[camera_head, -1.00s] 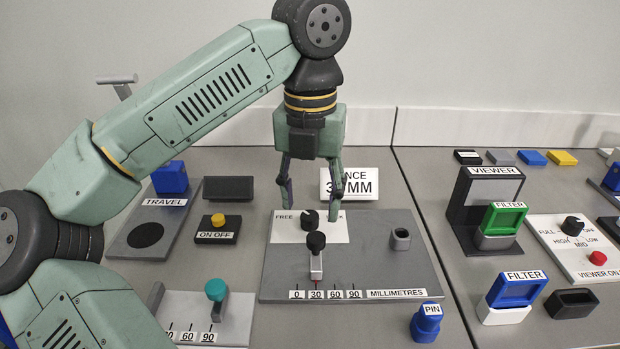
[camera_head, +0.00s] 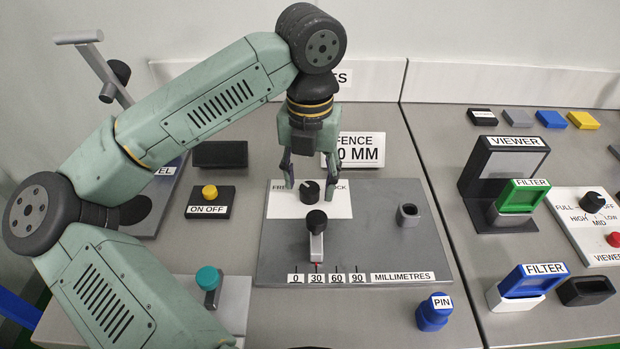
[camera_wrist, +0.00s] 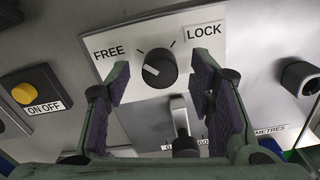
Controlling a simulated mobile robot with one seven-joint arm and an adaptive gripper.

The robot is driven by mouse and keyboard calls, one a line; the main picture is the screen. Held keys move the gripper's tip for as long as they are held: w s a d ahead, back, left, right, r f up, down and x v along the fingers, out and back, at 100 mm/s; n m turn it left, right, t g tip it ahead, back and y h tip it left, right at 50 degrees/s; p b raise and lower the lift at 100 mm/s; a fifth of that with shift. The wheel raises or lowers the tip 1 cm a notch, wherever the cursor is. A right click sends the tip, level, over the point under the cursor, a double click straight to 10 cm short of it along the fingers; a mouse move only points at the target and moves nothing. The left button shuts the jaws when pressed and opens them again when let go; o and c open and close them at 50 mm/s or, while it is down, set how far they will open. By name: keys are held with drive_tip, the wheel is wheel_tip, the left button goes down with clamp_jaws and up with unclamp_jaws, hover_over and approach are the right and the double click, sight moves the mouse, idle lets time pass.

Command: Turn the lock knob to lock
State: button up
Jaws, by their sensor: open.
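The black lock knob (camera_head: 309,191) stands on a white plate (camera_head: 335,205) marked FREE and LOCK, on the grey fence panel (camera_head: 390,240). In the wrist view the knob (camera_wrist: 159,68) has its white pointer mark on the left, towards the FREE side. My gripper (camera_head: 309,188) points down at the knob, fingers spread to its left and right. In the wrist view my gripper (camera_wrist: 162,82) is open and empty, with gaps between the fingers and the knob. I cannot tell how far the tips are above the plate.
A black-knobbed slider (camera_head: 316,222) stands just in front of the lock knob, its red pointer near 30. A blue PIN (camera_head: 434,312) and a yellow ON OFF button (camera_head: 210,191) stand nearby.

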drive_tip(key=shift+f, duration=0.85)
drive_tip(key=shift+c, duration=0.4)
drive_tip(key=c, duration=1.1)
